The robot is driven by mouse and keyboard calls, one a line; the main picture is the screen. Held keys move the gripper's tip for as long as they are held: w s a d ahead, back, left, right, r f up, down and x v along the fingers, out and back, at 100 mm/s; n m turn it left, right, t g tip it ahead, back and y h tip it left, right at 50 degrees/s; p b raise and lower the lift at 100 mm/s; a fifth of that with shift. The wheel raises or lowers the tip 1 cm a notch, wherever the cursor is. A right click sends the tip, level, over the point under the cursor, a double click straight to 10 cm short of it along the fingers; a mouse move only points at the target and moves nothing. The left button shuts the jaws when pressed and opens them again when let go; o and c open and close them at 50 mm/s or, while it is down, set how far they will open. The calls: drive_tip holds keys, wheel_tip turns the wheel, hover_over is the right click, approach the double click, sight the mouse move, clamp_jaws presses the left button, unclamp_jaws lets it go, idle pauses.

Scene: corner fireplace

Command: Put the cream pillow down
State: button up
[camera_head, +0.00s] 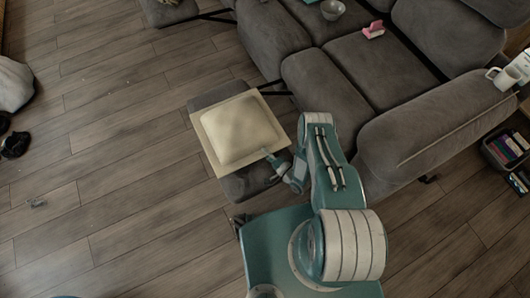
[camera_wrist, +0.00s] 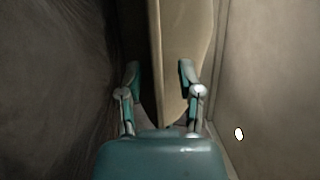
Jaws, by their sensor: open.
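The cream pillow (camera_head: 238,130) lies flat on a grey footrest (camera_head: 208,98) of the sofa in the head view. My gripper (camera_head: 271,155) is at the pillow's near right edge. In the wrist view the pillow (camera_wrist: 182,50) runs upward between and beyond the fingertips of my gripper (camera_wrist: 158,72). The fingers stand apart, one on each side of the pillow's edge. The right finger overlaps the pillow in the picture; I cannot tell whether it touches.
A grey sofa (camera_head: 345,75) fills the upper right, with a bowl (camera_head: 332,9) and a pink object (camera_head: 374,30) on it. White mugs (camera_head: 503,78) stand on its armrest. A box of books (camera_head: 506,148) is at the right. The wooden floor (camera_head: 110,130) at the left is mostly clear.

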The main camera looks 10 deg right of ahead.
drive_tip(key=v, duration=0.7)
drive_tip(key=shift+s+d, duration=0.1)
drive_tip(key=shift+s, duration=0.05)
idle(0.4)
